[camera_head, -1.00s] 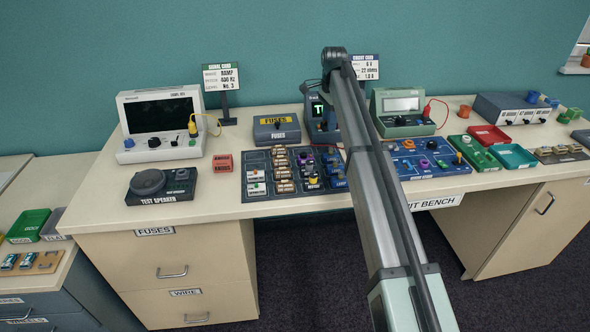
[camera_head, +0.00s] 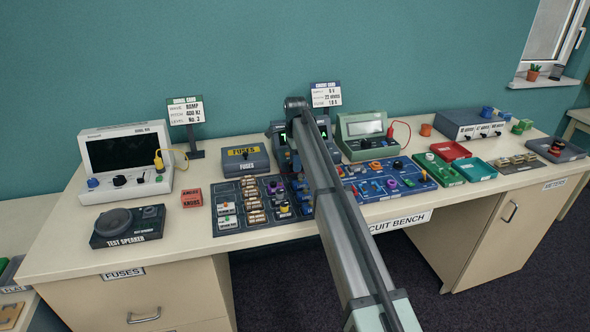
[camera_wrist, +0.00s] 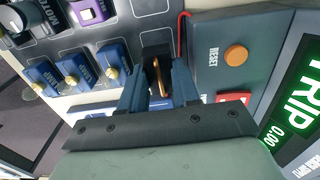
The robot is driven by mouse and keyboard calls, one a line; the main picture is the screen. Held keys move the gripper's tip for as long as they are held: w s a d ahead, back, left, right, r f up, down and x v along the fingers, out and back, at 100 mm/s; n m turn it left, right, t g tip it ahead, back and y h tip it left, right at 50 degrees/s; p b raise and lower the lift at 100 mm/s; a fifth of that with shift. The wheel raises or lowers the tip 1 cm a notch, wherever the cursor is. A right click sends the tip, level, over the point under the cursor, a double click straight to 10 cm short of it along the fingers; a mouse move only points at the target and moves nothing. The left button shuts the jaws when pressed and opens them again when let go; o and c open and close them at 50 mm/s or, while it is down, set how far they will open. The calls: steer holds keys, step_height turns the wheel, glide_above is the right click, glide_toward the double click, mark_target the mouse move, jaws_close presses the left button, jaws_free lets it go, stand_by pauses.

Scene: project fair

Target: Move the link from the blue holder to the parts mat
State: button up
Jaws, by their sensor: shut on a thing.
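In the wrist view my gripper (camera_wrist: 159,90) has its two dark blue fingers close together on a thin copper-coloured piece, which looks like the link (camera_wrist: 157,76). A dark slot or block lies just beyond the fingertips; I cannot tell whether the link is still touching it. Several blue holders (camera_wrist: 78,68) with brass knobs stand in a row to the left of the fingers. I cannot tell which blue holder is the task's own. In the head view my arm hides the gripper and link. No mat is clearly marked as the parts mat.
A grey unit with an orange RESET button (camera_wrist: 236,55) and a green TRIP display (camera_wrist: 299,103) stands close right of the fingers. In the head view are a blue board (camera_head: 415,181), a green tray (camera_head: 438,168), a red tray (camera_head: 447,150) and a teal tray (camera_head: 475,169).

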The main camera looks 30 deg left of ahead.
steer(key=shift+f, duration=1.4)
steer(key=shift+f, duration=0.15)
steer(key=o, duration=0.8)
steer(key=shift+c, duration=0.2)
step_height(320, 180, up, 12)
steer(key=shift+r, duration=0.15)
